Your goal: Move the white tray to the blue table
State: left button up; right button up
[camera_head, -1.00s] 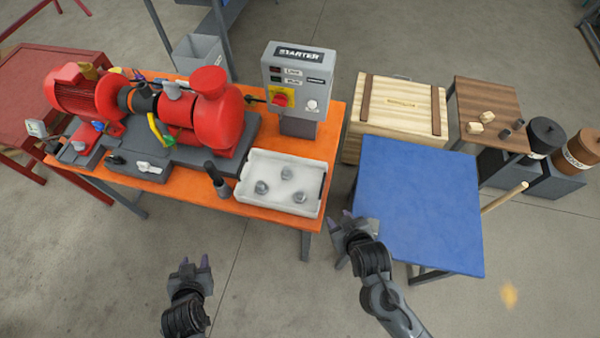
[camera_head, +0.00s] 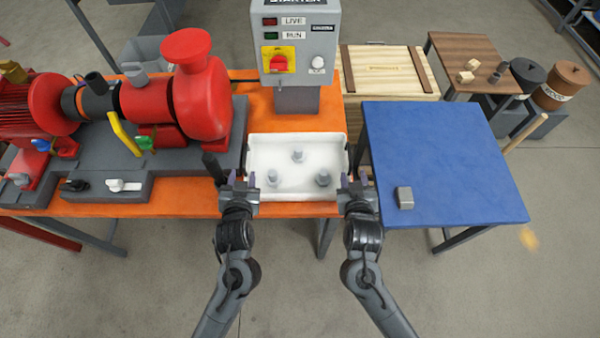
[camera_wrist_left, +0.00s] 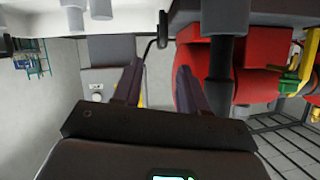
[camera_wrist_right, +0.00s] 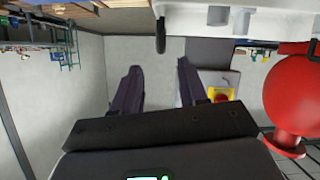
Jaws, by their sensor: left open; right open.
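The white tray (camera_head: 297,188) sits on the right end of the orange table (camera_head: 165,205). Three grey metal parts stand in it, one of them (camera_head: 297,157) toward the back. My left gripper (camera_head: 240,181) is open at the tray's near left corner, and my right gripper (camera_head: 354,183) is open at its near right corner. Dark handles show ahead of the open fingers in the left wrist view (camera_wrist_left: 163,30) and the right wrist view (camera_wrist_right: 160,36); neither is gripped. The blue table (camera_head: 450,160) stands to the right, with a small grey block (camera_head: 405,198) near its front left.
The red pump (camera_head: 203,100) fills the orange table left of the tray. A dark upright cylinder (camera_head: 213,166) stands close to the tray's left side. The starter box (camera_head: 298,50) rises behind it. A wooden crate (camera_head: 390,70) stands behind the blue table, which is mostly clear.

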aim_at(245, 156)
pick_arm(q)
jog(key=shift+w+a+r, duration=0.1)
jog(key=shift+w, duration=0.2)
pick_arm(e)
jog(key=shift+w+a, duration=0.1)
jog(key=shift+w, duration=0.25)
pick_arm(q)
jog(key=shift+w, duration=0.15)
pick_arm(e)
jog(key=shift+w, duration=0.15)
pick_arm(q)
jog(key=x, duration=1)
jog(key=shift+w, duration=0.25)
pick_arm(e)
jog(key=x, duration=1)
jog(key=shift+w, duration=0.25)
pick_arm(q)
grip_shut()
pick_arm(e)
grip_shut()
